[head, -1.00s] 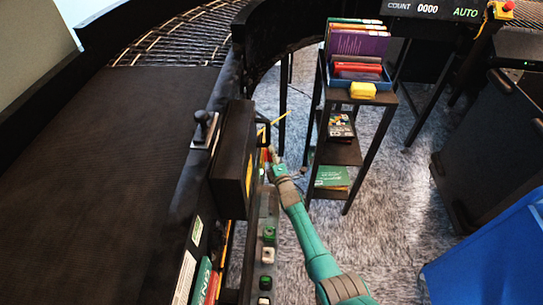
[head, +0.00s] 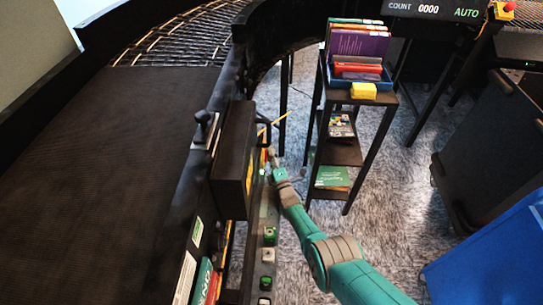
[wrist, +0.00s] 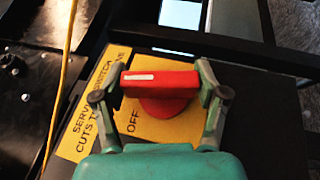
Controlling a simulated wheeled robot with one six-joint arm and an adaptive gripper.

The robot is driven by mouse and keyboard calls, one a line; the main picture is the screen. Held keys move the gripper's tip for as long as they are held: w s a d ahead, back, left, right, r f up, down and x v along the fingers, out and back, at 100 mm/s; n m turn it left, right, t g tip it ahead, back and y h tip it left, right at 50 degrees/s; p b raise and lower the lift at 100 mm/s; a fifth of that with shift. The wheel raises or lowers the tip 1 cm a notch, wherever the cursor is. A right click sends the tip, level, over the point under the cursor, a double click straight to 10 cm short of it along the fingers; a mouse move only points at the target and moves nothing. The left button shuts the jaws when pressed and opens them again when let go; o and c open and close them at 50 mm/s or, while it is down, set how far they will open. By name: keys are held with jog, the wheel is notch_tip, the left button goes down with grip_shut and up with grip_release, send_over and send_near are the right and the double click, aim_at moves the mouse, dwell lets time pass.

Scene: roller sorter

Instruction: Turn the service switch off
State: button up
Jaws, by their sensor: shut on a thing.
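The service switch (wrist: 165,105) is a red rotary knob with a raised bar handle and a white mark at the bar's left end. It sits on a yellow label (wrist: 75,150) reading "SERVICE SWITCH" and "OFF"; part of the text is hidden. In the wrist view, my gripper (wrist: 160,83) is shut on the bar, one finger at each end. The bar lies nearly level across that view. In the head view, my gripper (head: 272,163) is at the side of the conveyor's dark box, and the switch is mostly hidden there.
Green and white push buttons (head: 269,236) line the panel below my gripper. A dark box (head: 232,160) stands close on the left. A shelf stand with books (head: 340,100) is beyond, and a blue bin (head: 495,255) is at right. A yellow cable (wrist: 66,80) runs beside the label.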

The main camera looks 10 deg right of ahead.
jog(key=shift+s+f, duration=0.15)
jog(key=shift+f, duration=0.1)
jog(key=o, duration=1)
jog(key=shift+c, duration=0.2)
jog(key=shift+o, duration=1)
jog(key=shift+r, duration=0.15)
jog(key=v, duration=1.2)
jog(key=shift+c, duration=0.3)
